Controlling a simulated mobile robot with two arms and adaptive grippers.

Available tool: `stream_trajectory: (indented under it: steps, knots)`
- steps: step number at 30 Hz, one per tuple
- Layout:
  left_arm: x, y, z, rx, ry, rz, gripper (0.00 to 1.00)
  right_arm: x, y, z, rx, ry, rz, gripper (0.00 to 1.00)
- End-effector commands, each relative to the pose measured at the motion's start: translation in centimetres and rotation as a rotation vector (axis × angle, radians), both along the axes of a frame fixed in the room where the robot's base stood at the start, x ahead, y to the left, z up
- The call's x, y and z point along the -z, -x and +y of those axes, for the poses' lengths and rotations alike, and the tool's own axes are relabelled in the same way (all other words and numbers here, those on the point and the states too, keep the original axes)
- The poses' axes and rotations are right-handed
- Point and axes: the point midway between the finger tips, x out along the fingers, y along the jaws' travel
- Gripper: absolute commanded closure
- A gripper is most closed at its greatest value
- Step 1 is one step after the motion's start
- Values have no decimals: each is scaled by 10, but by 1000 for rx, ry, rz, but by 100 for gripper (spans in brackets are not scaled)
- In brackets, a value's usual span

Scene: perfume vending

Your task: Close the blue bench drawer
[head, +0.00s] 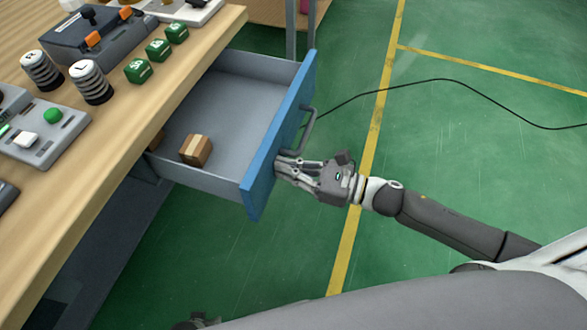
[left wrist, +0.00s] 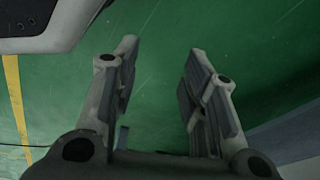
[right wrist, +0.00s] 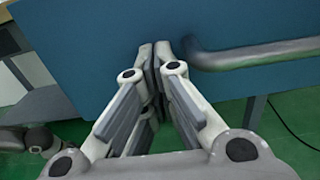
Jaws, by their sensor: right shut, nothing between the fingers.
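The blue bench drawer (head: 283,125) stands pulled out from under the wooden bench, its blue front facing right. A grey bar handle (head: 304,131) is fixed to that front. My right gripper (head: 278,167) is shut and empty, its fingertips at the blue front near the handle's closer end. In the right wrist view the closed fingertips (right wrist: 155,47) meet or nearly meet the blue panel (right wrist: 100,50), just left of the handle (right wrist: 260,55). Whether they press on it I cannot tell. My left gripper (left wrist: 160,60) is open and empty above the green floor.
A small brown box (head: 196,150) lies in the drawer, with another brown piece partly hidden by the bench edge. The wooden bench top (head: 130,110) carries control boxes, springs and green cubes. A black cable (head: 440,80) crosses the open green floor at right.

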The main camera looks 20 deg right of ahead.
Motion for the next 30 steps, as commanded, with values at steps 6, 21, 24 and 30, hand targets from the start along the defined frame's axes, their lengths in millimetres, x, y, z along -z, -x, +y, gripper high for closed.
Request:
stream_trajectory:
  steps: [6,21,24,30]
  knots:
    - [-5,1,-1,-3,2,3,60,-2,-26,38,-1,-5,-6,100]
    - [-32,-20,-5,-9,5,-18,60,0,-99,147,0,-1,-4,100]
    - [-41,-25,-5,-9,6,-24,60,0,-109,163,-2,-1,-3,100]
    - [-57,-33,-6,-11,6,-34,60,0,-125,185,0,0,-1,100]
